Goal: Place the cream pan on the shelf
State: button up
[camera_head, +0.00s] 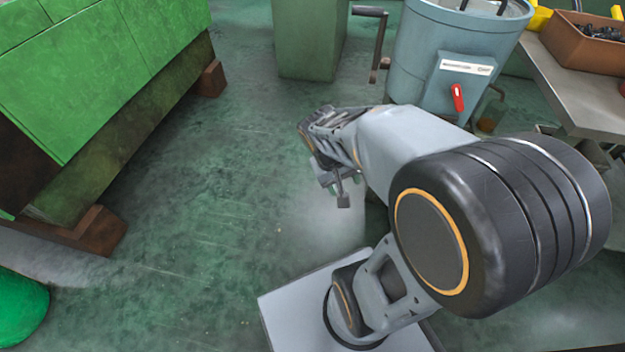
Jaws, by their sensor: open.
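My gripper (338,190) is in the middle of the head view, at the end of my arm, above the green floor. It is open, and I see nothing between its fingers. The arm partly hides the gripper. I do not see a cream pan in this view. I cannot make out a shelf either.
A green machine (110,75) on brown feet stands at the left. A green block (310,40) and a blue-grey drum (420,50) with a red lever stand at the back. A metal table (570,90) bears a brown bin (580,45). The left-centre floor is clear.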

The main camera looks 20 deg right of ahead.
jog(key=a+r+n+t+y, duration=0.1)
jog(key=a+r+t+y, duration=0.2)
jog(key=a, duration=0.5)
jog(key=shift+r+t+y, duration=0.3)
jog(key=shift+r, duration=0.25)
